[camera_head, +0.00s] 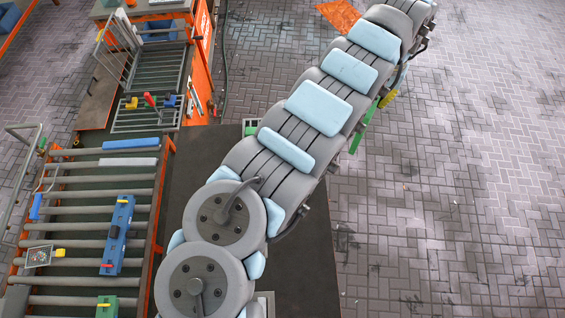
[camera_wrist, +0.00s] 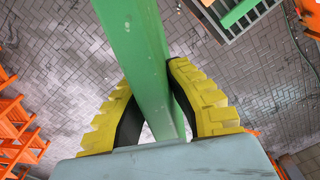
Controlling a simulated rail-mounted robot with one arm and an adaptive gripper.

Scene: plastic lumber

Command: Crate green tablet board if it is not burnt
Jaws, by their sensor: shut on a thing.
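My gripper (camera_wrist: 152,78) has yellow ribbed fingers with dark inner pads, shut on a long green board (camera_wrist: 135,35). The board runs from between the fingers to the top edge of the wrist view. Its visible faces look plain green, with no dark burn marks; the gripped part and far end are hidden or out of frame. In the head view, a green strip of the board (camera_head: 356,139) shows beside my arm, near a yellow finger (camera_head: 389,97). A grey slatted crate (camera_wrist: 232,32) with a green piece (camera_wrist: 240,11) at it is at the wrist view's top right.
A roller conveyor (camera_head: 75,216) at left bears a blue board (camera_head: 118,236), a green block (camera_head: 107,306) and a lavender bar (camera_head: 128,162). An orange-framed station (camera_head: 198,62) stands behind. Orange frames (camera_wrist: 18,125) show in the wrist view. The paved floor (camera_head: 460,170) at right is clear.

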